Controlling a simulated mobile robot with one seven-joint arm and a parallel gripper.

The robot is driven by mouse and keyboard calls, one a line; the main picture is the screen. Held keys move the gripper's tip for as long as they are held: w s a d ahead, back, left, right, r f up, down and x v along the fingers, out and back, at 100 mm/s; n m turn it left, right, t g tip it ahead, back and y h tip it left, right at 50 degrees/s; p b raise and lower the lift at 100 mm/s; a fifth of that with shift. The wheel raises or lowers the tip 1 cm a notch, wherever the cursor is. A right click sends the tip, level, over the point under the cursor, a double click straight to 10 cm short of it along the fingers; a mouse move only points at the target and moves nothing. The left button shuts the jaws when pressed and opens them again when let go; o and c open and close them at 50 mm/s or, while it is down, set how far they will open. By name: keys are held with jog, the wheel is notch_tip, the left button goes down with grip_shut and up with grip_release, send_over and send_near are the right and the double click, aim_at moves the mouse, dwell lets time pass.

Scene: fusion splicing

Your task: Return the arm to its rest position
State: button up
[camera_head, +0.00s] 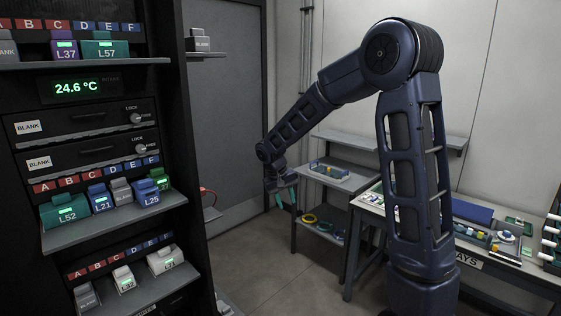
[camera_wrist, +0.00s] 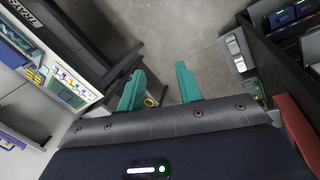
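My arm is raised and bent in the head view, with its forearm reaching left and down. In the wrist view, the two teal fingers of my gripper (camera_wrist: 160,88) stand well apart. The gripper touches nothing that I can see.
A black rack (camera_head: 187,180) with labelled modules on shelves stands at left. A grey cart (camera_head: 330,185) and a workbench (camera_head: 375,211) with trays and small parts stand behind my arm. The floor (camera_head: 285,275) between rack and bench is clear.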

jog(key=s+d+r+m, duration=0.1)
jog(key=s+d+r, duration=0.3)
jog(key=d+r, duration=0.4)
jog(key=s+d+r+m+t+y, duration=0.1)
jog(key=s+d+r, duration=0.1)
jog(key=s+d, duration=0.7)
jog(key=s+d+r+m+t+y, duration=0.2)
jog(key=s+d+r, duration=0.1)
jog(key=s+d, duration=0.6)
jog(key=s, duration=0.3)
jog(key=shift+s, duration=0.25)
